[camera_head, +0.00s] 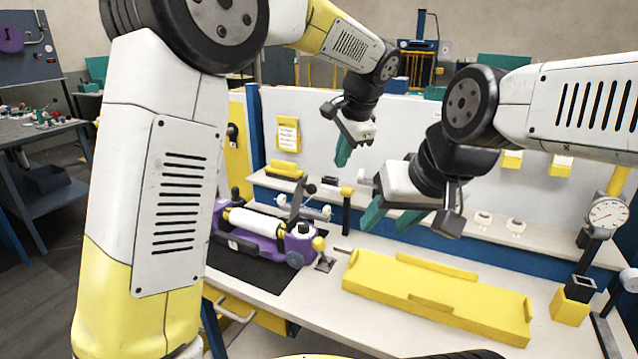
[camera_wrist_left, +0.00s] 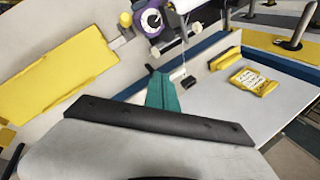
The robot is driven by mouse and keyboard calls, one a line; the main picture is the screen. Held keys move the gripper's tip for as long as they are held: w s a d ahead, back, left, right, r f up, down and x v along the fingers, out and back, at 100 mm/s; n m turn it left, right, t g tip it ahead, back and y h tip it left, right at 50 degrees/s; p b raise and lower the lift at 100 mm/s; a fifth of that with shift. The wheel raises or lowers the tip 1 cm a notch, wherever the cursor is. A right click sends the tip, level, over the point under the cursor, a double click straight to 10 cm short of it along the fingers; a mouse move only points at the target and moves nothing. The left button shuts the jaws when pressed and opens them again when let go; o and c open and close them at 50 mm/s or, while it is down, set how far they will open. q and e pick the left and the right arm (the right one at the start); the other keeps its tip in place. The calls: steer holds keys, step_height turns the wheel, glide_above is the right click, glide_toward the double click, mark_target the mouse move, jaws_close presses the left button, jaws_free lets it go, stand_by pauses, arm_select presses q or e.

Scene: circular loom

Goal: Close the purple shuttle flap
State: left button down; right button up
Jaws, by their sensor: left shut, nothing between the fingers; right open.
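The purple shuttle (camera_head: 268,243) lies on a black mat at the left of the table, with a white roll (camera_head: 253,224) along its top. A dark plate (camera_head: 296,199), apparently its flap, stands raised at the back. In the left wrist view a purple end of the shuttle (camera_wrist_left: 148,24) shows at the top. My left gripper (camera_head: 342,160) is shut and empty, in the air above and right of the shuttle; its teal fingers also show in the left wrist view (camera_wrist_left: 161,92). My right gripper (camera_head: 390,218) is open and empty above the yellow tray.
A long yellow tray (camera_head: 440,304) lies right of the shuttle. A raised back ledge (camera_head: 540,252) carries white rings and a yellow block (camera_head: 286,169). A gauge (camera_head: 607,213) stands at the right. My left upper arm covers much of the left side.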

arm_select(q)
steer(key=d+x, duration=0.2)
steer(key=x, duration=0.9)
steer(key=a, duration=0.1)
steer(key=s+a+r, duration=0.1)
steer(key=a, duration=0.1)
steer(key=s+a+r, duration=0.1)
steer(key=shift+a, duration=0.2)
steer(key=shift+w+a, duration=0.1)
